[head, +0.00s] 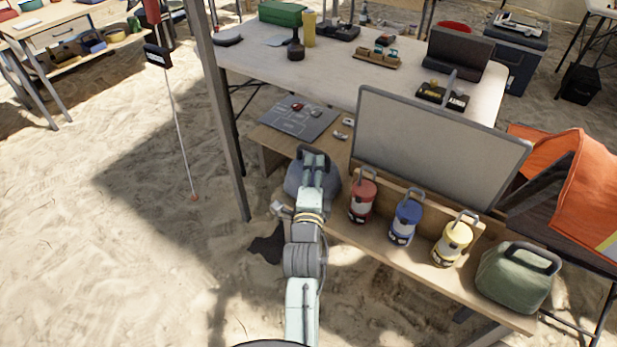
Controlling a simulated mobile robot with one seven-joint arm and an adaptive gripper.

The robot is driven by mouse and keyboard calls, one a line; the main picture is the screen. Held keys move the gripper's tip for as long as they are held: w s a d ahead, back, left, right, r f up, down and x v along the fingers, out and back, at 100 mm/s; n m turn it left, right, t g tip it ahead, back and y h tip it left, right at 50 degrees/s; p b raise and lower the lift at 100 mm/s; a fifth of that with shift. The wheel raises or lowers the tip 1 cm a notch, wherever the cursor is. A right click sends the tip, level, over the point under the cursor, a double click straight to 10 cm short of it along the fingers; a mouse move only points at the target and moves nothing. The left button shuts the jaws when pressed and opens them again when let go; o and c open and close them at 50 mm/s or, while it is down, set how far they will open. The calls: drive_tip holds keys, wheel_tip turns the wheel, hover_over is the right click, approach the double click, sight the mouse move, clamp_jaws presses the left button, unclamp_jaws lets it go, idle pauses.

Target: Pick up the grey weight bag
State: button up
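The grey weight bag (294,180) sits at the left end of the low wooden shelf, partly hidden behind my arm. Its dark handle (325,157) shows at the top. My gripper (314,168) is at the end of my pale green arm, over the bag and close to the handle. The arm blocks the fingers, so I cannot tell whether they touch or grip the handle.
Red (362,203), blue (405,219) and yellow (453,239) canisters stand to the right on the shelf (395,262). A green bag (518,278) sits at its right end. A grey panel (437,147) rises behind them. A metal post (222,120) stands left.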

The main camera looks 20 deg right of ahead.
sight(313, 151)
drive_tip(key=x, duration=0.3)
drive_tip(key=shift+r, duration=0.1)
drive_tip(key=p+x, duration=0.1)
drive_tip(key=x, duration=0.1)
drive_tip(key=p+x, duration=0.1)
drive_tip(key=x, duration=0.1)
drive_tip(key=shift+w+a, duration=0.3)
drive_tip(key=shift+a, duration=0.05)
drive_tip(key=shift+w+d+p, duration=0.2)
drive_tip(key=shift+w+p, duration=0.1)
drive_tip(key=shift+w, duration=0.05)
clamp_jaws()
drive_tip(key=shift+f, duration=0.25)
drive_tip(key=shift+r, duration=0.35)
